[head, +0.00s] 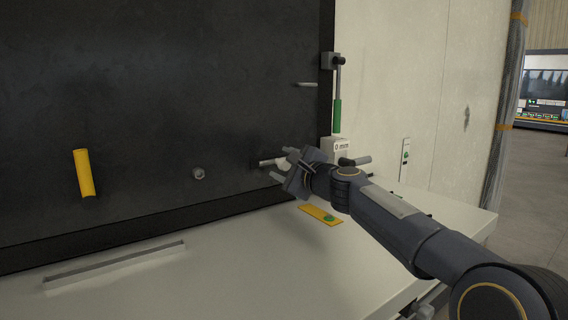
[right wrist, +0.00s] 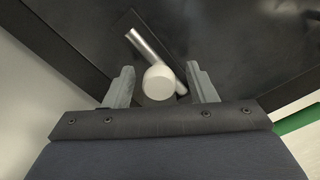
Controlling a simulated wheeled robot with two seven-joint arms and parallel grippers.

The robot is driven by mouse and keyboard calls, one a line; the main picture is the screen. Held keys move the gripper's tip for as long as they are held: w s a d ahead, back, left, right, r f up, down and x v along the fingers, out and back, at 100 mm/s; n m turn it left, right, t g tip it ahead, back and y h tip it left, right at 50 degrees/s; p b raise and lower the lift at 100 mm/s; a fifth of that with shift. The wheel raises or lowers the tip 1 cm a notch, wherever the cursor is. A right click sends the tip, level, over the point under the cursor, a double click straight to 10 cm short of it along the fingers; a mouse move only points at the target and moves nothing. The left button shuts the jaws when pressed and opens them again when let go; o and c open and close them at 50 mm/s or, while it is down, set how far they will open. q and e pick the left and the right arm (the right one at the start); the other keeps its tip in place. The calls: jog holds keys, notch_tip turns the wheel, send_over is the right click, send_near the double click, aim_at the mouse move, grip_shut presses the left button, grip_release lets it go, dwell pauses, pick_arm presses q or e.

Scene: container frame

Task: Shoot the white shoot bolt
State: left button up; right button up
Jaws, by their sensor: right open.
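The white shoot bolt shows at the lower right of the dark panel in the head view, as a short pale rod (head: 267,162) reaching to my right gripper (head: 280,165). In the right wrist view its round white knob (right wrist: 160,83) sits between the two fingers of my right gripper (right wrist: 159,72), with gaps on both sides. A silver rod (right wrist: 148,47) runs from behind the knob over a dark plate. The right gripper is open around the knob. Its body partly hides the bolt in the head view. My left gripper is not in view.
A green-handled lever (head: 337,115) hangs at the panel's right edge, above a "0 mm" block (head: 342,146). A yellow handle (head: 84,172) and a round grey knob (head: 198,173) are on the panel.

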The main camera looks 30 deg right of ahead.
jog(key=shift+w, duration=0.1)
grip_shut()
jog(key=d, duration=0.4)
jog(key=shift+w, duration=0.1)
dwell(0.3)
jog(key=shift+c, duration=2.2)
grip_release()
jog(key=o, duration=0.4)
jog(key=shift+d, duration=0.15)
jog(key=shift+o, duration=0.2)
